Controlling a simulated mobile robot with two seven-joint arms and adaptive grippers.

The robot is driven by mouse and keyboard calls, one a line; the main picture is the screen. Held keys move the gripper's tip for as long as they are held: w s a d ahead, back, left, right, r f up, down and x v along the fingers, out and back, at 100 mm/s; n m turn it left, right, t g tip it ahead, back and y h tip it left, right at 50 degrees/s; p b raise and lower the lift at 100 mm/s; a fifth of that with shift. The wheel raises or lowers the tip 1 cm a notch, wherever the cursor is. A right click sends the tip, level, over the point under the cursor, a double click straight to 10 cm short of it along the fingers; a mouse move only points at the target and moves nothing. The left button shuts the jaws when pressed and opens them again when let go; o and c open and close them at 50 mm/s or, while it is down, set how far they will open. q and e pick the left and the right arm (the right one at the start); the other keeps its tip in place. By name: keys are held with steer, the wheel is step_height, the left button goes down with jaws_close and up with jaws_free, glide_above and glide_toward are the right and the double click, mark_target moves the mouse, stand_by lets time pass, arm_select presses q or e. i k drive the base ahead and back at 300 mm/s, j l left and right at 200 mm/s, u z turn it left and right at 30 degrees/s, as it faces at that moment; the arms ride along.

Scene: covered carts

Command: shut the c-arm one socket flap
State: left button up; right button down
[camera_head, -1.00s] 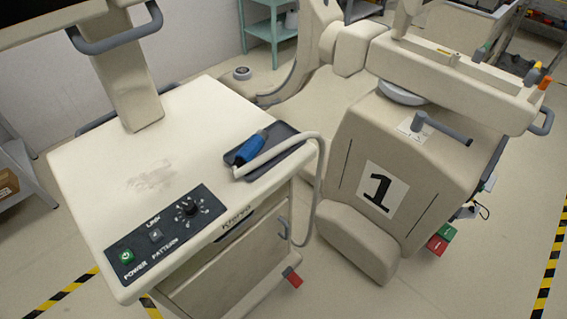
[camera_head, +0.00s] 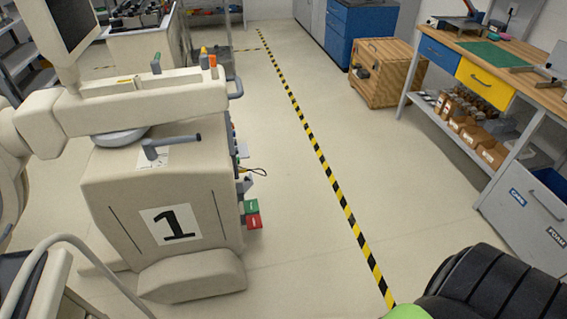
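The c-arm one (camera_head: 165,195) is the beige covered unit with a black "1" on a white label, at the left in the head view. Small parts show along its right side, among them a green block (camera_head: 251,206) and a red block (camera_head: 253,221) low down. A cable loop and a grey part (camera_head: 245,183) sit just above them. I cannot make out the socket flap or tell whether it is open. Neither of my grippers is in view.
Open floor (camera_head: 300,220) lies right of the c-arm, crossed by a yellow-black floor line (camera_head: 325,170). A workbench (camera_head: 470,40) with drawers stands at the right, a wooden crate (camera_head: 385,75) behind it. Black and green parts, apparently of my arm, show at bottom right.

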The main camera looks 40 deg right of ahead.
mark_target(248, 182)
steer(key=l+z, duration=0.2)
steer(key=z, duration=0.5)
steer(key=i+l, duration=0.3)
